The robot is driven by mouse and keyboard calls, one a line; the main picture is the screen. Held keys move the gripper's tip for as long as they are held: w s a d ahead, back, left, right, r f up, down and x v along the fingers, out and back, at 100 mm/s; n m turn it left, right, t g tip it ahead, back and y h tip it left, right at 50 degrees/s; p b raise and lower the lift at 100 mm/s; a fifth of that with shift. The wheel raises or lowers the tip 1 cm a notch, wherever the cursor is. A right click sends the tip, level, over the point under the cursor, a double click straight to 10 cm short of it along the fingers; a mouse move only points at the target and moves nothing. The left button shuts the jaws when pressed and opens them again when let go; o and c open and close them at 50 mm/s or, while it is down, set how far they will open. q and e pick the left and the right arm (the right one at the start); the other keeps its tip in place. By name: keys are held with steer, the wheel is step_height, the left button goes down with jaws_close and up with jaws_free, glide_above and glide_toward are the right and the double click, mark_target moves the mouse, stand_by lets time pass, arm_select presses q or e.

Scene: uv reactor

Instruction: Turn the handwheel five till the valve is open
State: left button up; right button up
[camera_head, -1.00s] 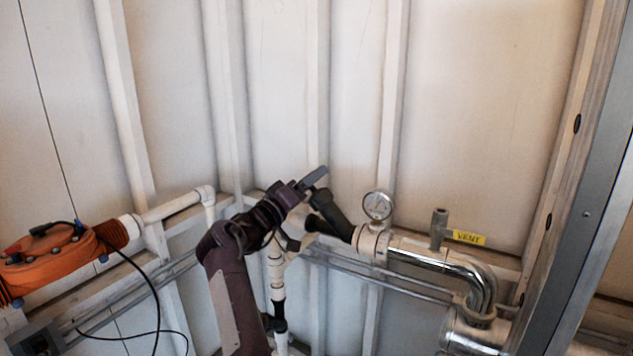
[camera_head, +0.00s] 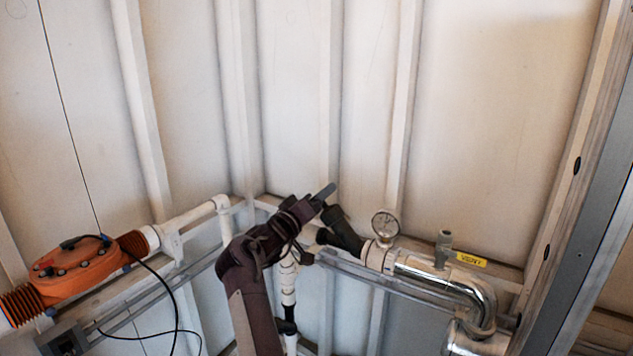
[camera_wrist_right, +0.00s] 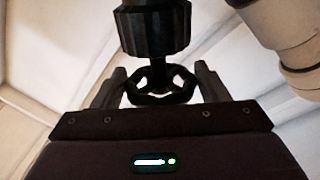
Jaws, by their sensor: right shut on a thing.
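The black handwheel (camera_wrist_right: 162,97) with open spokes shows in the right wrist view, below a ribbed black valve neck (camera_wrist_right: 155,28). My right gripper (camera_wrist_right: 160,78) has one finger on each side of the wheel and is shut on it. In the head view my right gripper (camera_head: 325,194) is at the upper end of the black valve body (camera_head: 344,236). The gripper mostly hides the wheel there. My left gripper is in neither view.
A pressure gauge (camera_head: 385,223) and a curved chrome pipe (camera_head: 440,272) are right of the valve. An orange unit (camera_head: 78,268) with a black cable is at left. The wall above is clear.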

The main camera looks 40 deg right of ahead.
steer(key=n+t+y+p, duration=0.1)
steer(key=y+p, duration=0.2)
steer(key=p, duration=0.2)
steer(key=n+t+y+p, duration=0.2)
steer(key=y+p, duration=0.1)
steer(key=p, duration=0.2)
steer(key=r+n+t+y+p, duration=0.1)
steer(key=t+y+p, duration=0.1)
steer(key=p, duration=0.3)
steer(key=shift+s+d+n+y, duration=0.3)
steer(key=shift+n+y, duration=0.1)
steer(key=shift+y, duration=0.1)
steer(key=shift+f+n+y+p, duration=0.2)
steer(key=shift+n+y+p, duration=0.3)
steer(key=shift+y, duration=0.4)
steer(key=n+y, duration=0.1)
steer(key=y, duration=0.2)
steer(key=n+y, duration=0.1)
steer(key=y, duration=0.2)
steer(key=shift+f+t+p, duration=0.15)
steer(key=shift+t+p, duration=0.15)
steer(key=shift+f+y, duration=0.1)
steer(key=shift+y, duration=0.3)
steer(key=shift+a+f+n+y, duration=0.15)
steer(key=shift+n+y, duration=0.15)
steer(key=shift+y, duration=0.1)
steer(key=o, duration=0.6)
steer(key=shift+w, duration=0.2)
